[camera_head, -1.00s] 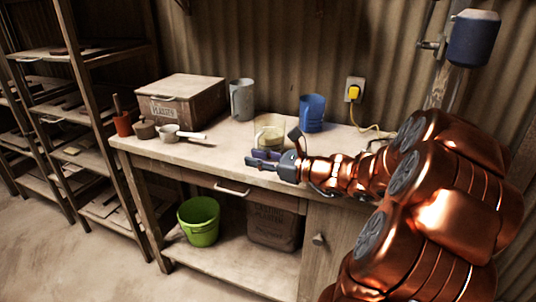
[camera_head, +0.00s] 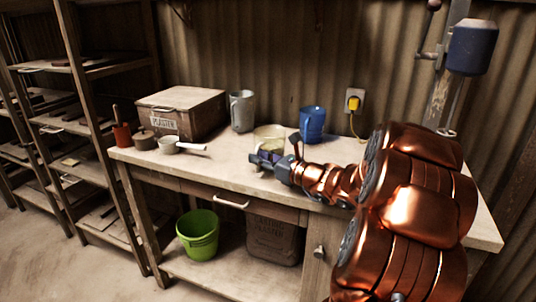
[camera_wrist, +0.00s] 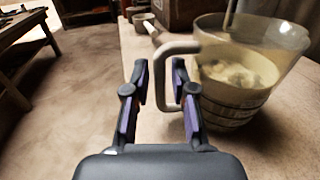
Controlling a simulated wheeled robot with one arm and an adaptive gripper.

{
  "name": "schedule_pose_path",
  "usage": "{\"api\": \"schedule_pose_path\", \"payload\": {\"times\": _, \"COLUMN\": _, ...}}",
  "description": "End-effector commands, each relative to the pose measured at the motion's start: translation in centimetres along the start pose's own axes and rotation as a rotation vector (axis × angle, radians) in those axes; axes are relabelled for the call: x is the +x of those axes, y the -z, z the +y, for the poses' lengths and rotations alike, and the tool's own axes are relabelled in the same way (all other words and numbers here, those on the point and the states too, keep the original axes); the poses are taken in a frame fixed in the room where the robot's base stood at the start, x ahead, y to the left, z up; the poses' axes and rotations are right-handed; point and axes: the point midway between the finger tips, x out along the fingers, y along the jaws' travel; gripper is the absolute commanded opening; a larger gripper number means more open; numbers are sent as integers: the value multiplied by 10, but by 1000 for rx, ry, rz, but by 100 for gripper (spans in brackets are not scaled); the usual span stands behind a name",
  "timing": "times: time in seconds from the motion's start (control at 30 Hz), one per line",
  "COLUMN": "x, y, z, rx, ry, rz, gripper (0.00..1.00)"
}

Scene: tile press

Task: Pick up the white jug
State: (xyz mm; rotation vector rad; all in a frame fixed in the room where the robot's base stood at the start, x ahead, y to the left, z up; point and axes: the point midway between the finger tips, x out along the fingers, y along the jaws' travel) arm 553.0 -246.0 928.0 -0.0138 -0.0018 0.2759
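A see-through jug (camera_head: 270,133) with pale cream contents and a whitish handle stands upright on the bench. It fills the right of the wrist view (camera_wrist: 240,75), with its handle (camera_wrist: 160,75) toward my gripper. My gripper (camera_wrist: 161,95) is open, with one purple-padded finger on each side of the handle. I cannot tell whether either finger touches it. In the head view my gripper (camera_head: 262,161) is at the front of this jug and hides its lower part. A grey-white jug (camera_head: 242,112) stands farther back, apart from my gripper.
A blue jug (camera_head: 312,124) stands behind on the right. A plaster box (camera_head: 183,108), a small pan (camera_head: 168,146) and a red pot (camera_head: 122,134) are at the left. The bench front left (camera_head: 215,172) is clear. A green bucket (camera_head: 197,235) sits below.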

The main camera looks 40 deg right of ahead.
Motion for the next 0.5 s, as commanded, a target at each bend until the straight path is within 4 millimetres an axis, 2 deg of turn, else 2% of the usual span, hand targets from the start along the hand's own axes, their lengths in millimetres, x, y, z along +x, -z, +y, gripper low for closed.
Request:
{"api": "schedule_pose_path", "payload": {"times": 0.13, "x": 11, "y": 0, "z": 0, "rx": 0, "ry": 0, "rz": -1, "gripper": 25}}
{"api": "schedule_pose_path", "payload": {"times": 0.37, "x": 12, "y": 0, "z": 0, "rx": -1, "ry": 1, "rz": -1, "gripper": 25}}
{"api": "schedule_pose_path", "payload": {"times": 0.5, "x": 12, "y": 0, "z": 0, "rx": -1, "ry": 1, "rz": -1, "gripper": 14}}
